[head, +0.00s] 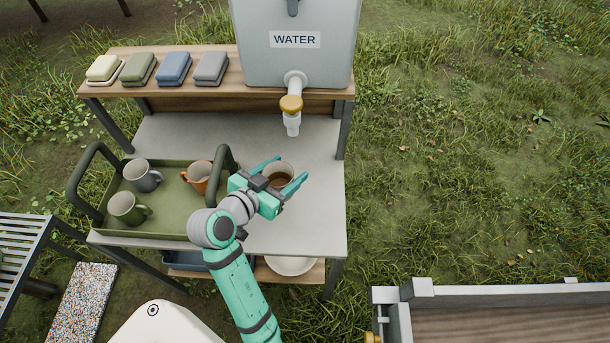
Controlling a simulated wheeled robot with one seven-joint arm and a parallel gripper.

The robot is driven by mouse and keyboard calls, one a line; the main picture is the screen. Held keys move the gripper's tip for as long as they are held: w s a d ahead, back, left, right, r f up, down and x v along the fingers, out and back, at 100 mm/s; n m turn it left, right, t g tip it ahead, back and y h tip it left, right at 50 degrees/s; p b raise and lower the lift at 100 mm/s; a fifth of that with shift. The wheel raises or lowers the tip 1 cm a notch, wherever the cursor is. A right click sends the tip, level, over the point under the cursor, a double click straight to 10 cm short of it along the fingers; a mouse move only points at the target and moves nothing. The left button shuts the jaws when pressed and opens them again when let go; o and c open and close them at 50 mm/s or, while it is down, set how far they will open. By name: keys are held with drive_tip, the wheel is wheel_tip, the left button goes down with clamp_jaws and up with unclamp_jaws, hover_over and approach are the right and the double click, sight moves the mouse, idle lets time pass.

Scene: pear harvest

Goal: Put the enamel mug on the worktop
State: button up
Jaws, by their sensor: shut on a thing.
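The mug looks upright over the grey worktop (300,229), to the right of the tray. I cannot tell whether its base touches the worktop, as the gripper hides its lower part.
A green tray (165,204) with tall handles holds a grey mug (143,175), a green mug (127,207) and an orange mug (199,177). A water tank (296,62) with its tap (291,105) stands behind. The worktop's front right is clear.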

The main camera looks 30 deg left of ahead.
drive_tip(key=w+f, duration=0.6)
drive_tip(key=shift+w+f, duration=0.3)
drive_tip(key=shift+w, duration=0.05)
wheel_tip(320, 180, down, 3)
drive_tip(key=shift+w+f, duration=0.1)
drive_tip(key=shift+w, duration=0.05)
drive_tip(key=shift+w+d, duration=0.1)
drive_tip(key=shift+d, duration=0.05)
drive_tip(key=shift+f, duration=0.15)
drive_tip(key=o, duration=1.2)
drive_tip(key=shift+s+a, duration=0.2)
drive_tip(key=shift+a, duration=0.1)
drive_tip(key=shift+c, duration=0.2)
drive_tip(key=shift+d, duration=0.1)
